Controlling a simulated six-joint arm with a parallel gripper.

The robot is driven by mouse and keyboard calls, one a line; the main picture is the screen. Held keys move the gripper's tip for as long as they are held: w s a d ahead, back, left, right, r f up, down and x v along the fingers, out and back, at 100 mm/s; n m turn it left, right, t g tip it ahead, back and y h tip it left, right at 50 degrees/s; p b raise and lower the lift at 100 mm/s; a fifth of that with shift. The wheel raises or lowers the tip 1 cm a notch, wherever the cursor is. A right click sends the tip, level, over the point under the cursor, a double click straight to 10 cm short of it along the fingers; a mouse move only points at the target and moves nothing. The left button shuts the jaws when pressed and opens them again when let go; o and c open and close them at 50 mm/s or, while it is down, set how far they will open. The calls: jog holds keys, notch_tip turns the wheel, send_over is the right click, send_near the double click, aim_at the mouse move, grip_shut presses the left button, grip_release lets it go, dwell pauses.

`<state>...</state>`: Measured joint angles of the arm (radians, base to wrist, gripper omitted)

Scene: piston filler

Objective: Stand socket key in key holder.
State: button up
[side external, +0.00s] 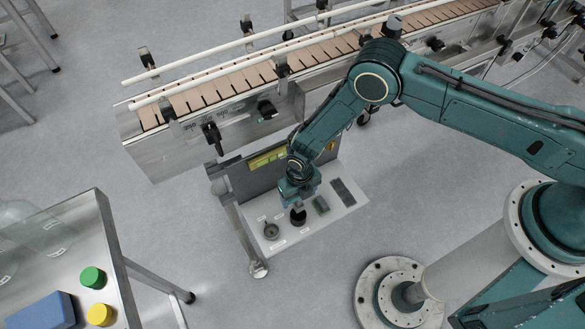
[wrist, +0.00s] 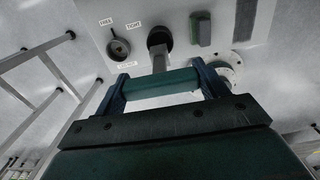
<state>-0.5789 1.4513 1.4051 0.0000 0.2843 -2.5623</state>
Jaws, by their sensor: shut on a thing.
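My gripper (wrist: 161,85) points down over the small white-topped stand, its blue fingers shut on the socket key. The key's grey shaft (wrist: 159,62) runs down from between the fingers to a black round piece (wrist: 159,37). In the side view this black piece (side external: 298,217) is directly below my gripper (side external: 297,200). I cannot tell whether it is the key holder or the key's own end, nor whether the shaft is inside it. The shaft looks roughly upright. The fingers partly hide the key's upper part.
A round grey fitting (side external: 271,231) with labels around it sits left of the black piece. The stand's back panel (side external: 250,178) and the conveyor (side external: 230,85) rise behind.

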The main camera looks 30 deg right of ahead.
aim_at(299, 203)
jog(key=shift+f, duration=2.45)
jog(key=shift+f, duration=1.9)
jog(key=shift+f, duration=0.15)
jog(key=o, duration=1)
jog(key=shift+c, duration=0.2)
jog(key=shift+r, duration=6.15)
